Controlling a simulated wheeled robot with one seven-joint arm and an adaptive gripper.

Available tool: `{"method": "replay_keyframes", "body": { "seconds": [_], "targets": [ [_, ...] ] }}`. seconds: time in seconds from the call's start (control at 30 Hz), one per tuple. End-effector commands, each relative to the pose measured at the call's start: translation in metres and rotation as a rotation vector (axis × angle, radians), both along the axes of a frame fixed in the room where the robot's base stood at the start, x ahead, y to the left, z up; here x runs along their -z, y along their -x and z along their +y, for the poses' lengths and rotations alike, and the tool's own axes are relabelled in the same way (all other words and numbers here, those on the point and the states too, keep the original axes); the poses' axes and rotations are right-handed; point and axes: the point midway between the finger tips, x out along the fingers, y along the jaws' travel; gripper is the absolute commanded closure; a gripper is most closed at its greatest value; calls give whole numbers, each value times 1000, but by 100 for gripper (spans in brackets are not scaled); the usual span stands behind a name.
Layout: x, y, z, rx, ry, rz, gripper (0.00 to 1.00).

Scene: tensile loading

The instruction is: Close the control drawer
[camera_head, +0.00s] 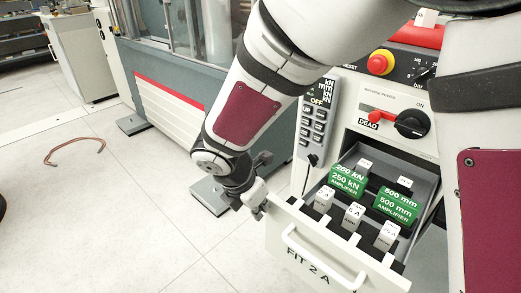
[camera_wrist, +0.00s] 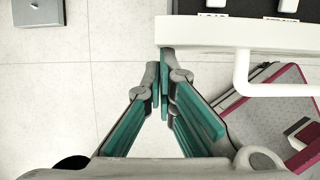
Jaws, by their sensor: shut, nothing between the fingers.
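The control drawer (camera_head: 312,250) is pulled out of the white control cabinet. Its front has a white bar handle and the label "FIT 2 A". Inside are green amplifier cards marked "250 kN" (camera_head: 346,181) and "500 mm" (camera_head: 397,206), plus several white-tagged parts. My gripper (camera_head: 262,203) is at the left end of the drawer front, fingers together and empty. In the wrist view, my gripper's closed fingertips (camera_wrist: 162,85) are close to the drawer front's edge (camera_wrist: 205,32), left of the handle (camera_wrist: 243,75). I cannot tell whether they touch it.
Above the drawer are a red emergency button (camera_head: 380,62), a red lever and a black machine power knob (camera_head: 412,124). A keypad (camera_head: 317,115) is to the left. A grey machine (camera_head: 160,75) stands behind.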

Motion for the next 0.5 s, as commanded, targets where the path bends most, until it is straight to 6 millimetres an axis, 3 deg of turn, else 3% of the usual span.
{"method": "replay_keyframes", "body": {
  "seconds": [0.5],
  "targets": [
    [-2, -79, -63, 6, 1, 0, 100]
  ]
}}
